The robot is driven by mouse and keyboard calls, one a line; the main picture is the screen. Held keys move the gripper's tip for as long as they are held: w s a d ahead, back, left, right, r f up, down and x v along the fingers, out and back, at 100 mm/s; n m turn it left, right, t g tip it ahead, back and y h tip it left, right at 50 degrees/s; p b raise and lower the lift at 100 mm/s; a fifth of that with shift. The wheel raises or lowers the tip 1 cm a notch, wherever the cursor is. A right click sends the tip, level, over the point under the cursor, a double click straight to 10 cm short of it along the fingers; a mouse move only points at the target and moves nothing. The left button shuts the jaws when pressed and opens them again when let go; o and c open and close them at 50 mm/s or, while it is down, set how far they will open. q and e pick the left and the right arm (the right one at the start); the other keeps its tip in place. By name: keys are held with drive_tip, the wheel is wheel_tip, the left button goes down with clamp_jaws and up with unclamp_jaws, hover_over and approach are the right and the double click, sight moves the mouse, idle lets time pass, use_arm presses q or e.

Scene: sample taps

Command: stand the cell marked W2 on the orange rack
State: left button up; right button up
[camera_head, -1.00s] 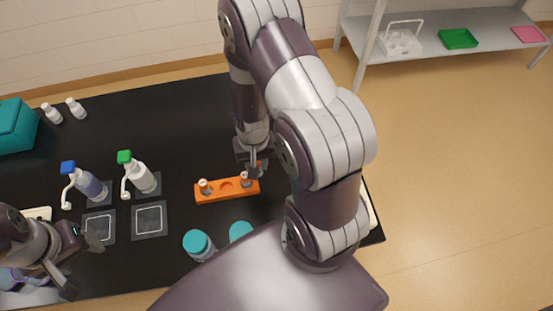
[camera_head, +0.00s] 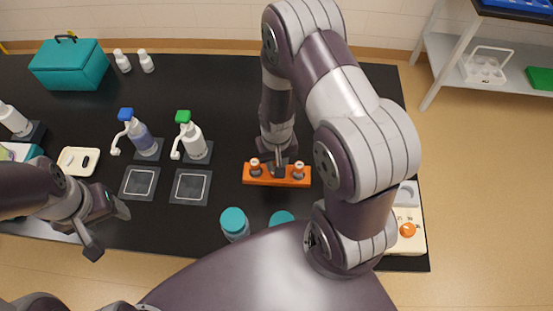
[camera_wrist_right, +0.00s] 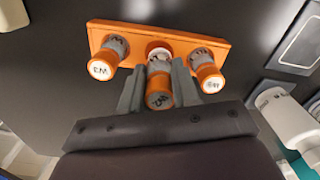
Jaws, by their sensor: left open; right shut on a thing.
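The orange rack (camera_head: 262,181) lies on the black table; it also shows in the wrist view (camera_wrist_right: 190,38). A cell with an orange cap (camera_wrist_right: 103,64) stands at one end, its mark upside down and looking like W3. Another capped cell (camera_wrist_right: 209,78) stands at the other end, its mark hard to read. My right gripper (camera_wrist_right: 158,90) is shut on a third orange-capped cell (camera_wrist_right: 159,98), at the middle place between them; its upside-down mark looks like W2. I cannot tell whether its foot is fully seated. My left gripper (camera_head: 108,230) is open and empty at the left.
Two teal-capped bottles (camera_head: 235,224) stand in front of the rack. Pump bottles with blue (camera_head: 143,138) and green (camera_head: 192,140) tops stand left of it, behind two square pads (camera_head: 190,187). A teal box (camera_head: 72,68) is at the back left.

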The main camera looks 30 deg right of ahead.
drive_tip(key=shift+s, duration=0.15)
drive_tip(key=shift+f, duration=0.15)
drive_tip(key=shift+f+b, duration=0.45)
drive_tip(key=shift+f, duration=0.15)
drive_tip(key=shift+f, duration=0.1)
drive_tip(key=shift+f+b, duration=0.55)
drive_tip(key=shift+f, duration=0.15)
drive_tip(key=o, duration=1.6)
drive_tip(key=shift+c, duration=0.2)
